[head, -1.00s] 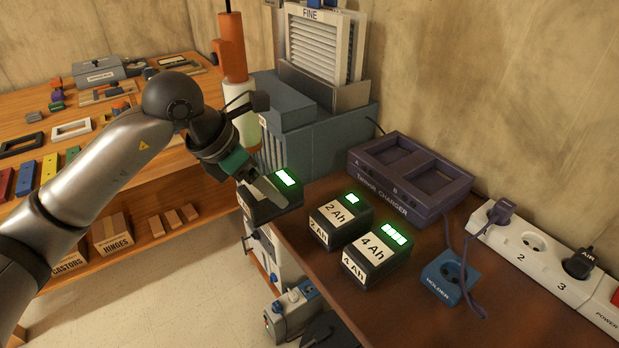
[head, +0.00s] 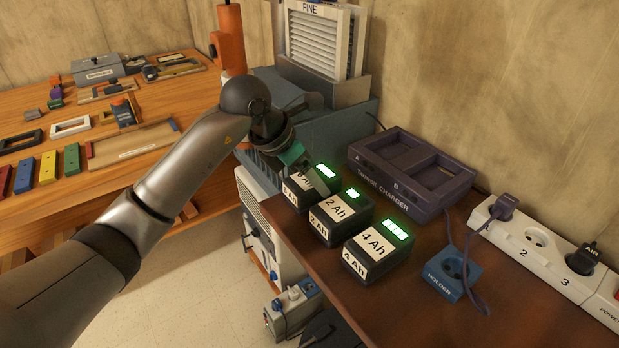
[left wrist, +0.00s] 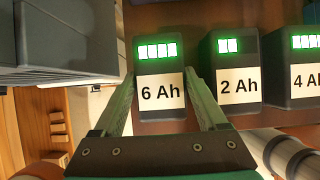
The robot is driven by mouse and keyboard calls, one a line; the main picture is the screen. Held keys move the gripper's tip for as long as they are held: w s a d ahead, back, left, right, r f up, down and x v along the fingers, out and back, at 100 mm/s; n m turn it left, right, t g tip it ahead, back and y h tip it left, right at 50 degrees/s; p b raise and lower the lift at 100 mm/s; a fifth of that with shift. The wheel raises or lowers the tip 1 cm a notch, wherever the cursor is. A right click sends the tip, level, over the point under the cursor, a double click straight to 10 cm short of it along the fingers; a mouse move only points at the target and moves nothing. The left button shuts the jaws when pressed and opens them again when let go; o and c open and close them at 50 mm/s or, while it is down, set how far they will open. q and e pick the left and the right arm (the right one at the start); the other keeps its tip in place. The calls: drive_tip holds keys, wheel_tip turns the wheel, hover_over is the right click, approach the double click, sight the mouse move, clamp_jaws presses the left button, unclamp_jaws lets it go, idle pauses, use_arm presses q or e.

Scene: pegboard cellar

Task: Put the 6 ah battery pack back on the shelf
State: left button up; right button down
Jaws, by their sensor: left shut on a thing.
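The 6 Ah battery pack (head: 325,174) is a black block with a white label and lit green bars, at the left end of the row of packs on the brown shelf. In the left wrist view the 6 Ah pack (left wrist: 160,85) sits between my fingers, its label readable. My left gripper (head: 309,178) is shut on this pack; in the left wrist view the fingers (left wrist: 160,92) flank its sides. The pack appears at shelf level, but its underside is hidden. My right gripper is not in view.
The 2 Ah pack (head: 342,218) stands close to the right of the 6 Ah pack, then the 4 Ah pack (head: 378,252). Behind them is an empty-looking purple charger (head: 405,190). A blue holder (head: 451,275) and white power strip (head: 540,262) lie right. The brown shelf (head: 400,310) has bare room in front.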

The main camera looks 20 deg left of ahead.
use_arm(q)
drive_tip(key=shift+r, duration=0.1)
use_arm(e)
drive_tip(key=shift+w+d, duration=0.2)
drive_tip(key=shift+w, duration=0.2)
use_arm(q)
drive_tip(key=o, duration=1)
drive_tip(key=shift+c, duration=0.2)
drive_tip(key=o, duration=0.4)
drive_tip(key=shift+c, duration=0.2)
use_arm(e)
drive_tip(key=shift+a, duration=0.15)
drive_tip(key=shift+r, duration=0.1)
use_arm(q)
drive_tip(key=shift+s+a+r, duration=0.1)
drive_tip(key=shift+r, duration=0.25)
drive_tip(key=p+v, duration=0.2)
drive_tip(key=v, duration=0.9)
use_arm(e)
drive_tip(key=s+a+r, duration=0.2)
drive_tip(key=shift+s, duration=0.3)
use_arm(q)
drive_tip(key=shift+s+a+r, duration=0.1)
